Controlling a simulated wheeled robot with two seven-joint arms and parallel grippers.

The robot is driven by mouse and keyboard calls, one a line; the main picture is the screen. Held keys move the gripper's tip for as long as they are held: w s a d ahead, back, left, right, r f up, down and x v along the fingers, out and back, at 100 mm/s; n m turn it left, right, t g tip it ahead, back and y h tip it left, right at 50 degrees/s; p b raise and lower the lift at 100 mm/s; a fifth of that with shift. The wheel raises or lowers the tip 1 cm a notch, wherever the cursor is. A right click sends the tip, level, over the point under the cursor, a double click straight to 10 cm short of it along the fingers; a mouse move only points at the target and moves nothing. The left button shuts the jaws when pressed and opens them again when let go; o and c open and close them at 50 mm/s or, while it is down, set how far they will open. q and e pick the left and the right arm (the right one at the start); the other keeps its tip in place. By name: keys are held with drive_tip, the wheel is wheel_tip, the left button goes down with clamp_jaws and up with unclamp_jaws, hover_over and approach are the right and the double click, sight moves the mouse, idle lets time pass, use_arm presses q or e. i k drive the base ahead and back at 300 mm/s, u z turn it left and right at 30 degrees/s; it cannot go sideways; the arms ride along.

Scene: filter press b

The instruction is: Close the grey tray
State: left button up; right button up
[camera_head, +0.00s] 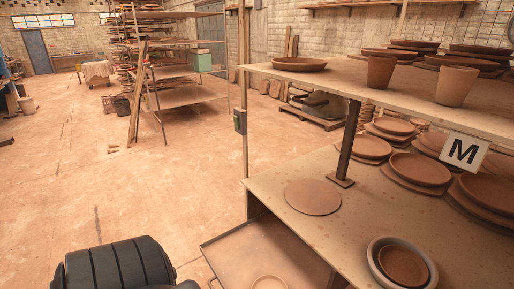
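A shallow tray (252,252) with a thin greyish rim sticks out to the left from under the wooden workbench at the bottom centre. It stands open like a drawer, and its inside looks brownish. A pale round piece (270,283) lies in it, cut off by the bottom edge of the picture. A small dark curved part, perhaps a handle, shows at the tray's lower left. The near end of the tray is out of the picture. Neither of my grippers is in view.
The bench top (300,233) holds a flat clay disc (313,197), a bowl (402,265) and several stacked plates. An upper shelf (330,80) with clay cups and a post (347,145) stand above it. The floor (130,200) left of the tray is free.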

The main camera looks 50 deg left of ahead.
sight(263, 245)
drive_tip(key=u, duration=1.7)
drive_tip(key=k, duration=0.75)
drive_tip(key=z, duration=0.2)
drive_tip(key=i, duration=1.35)
drive_tip(key=u, duration=0.2)
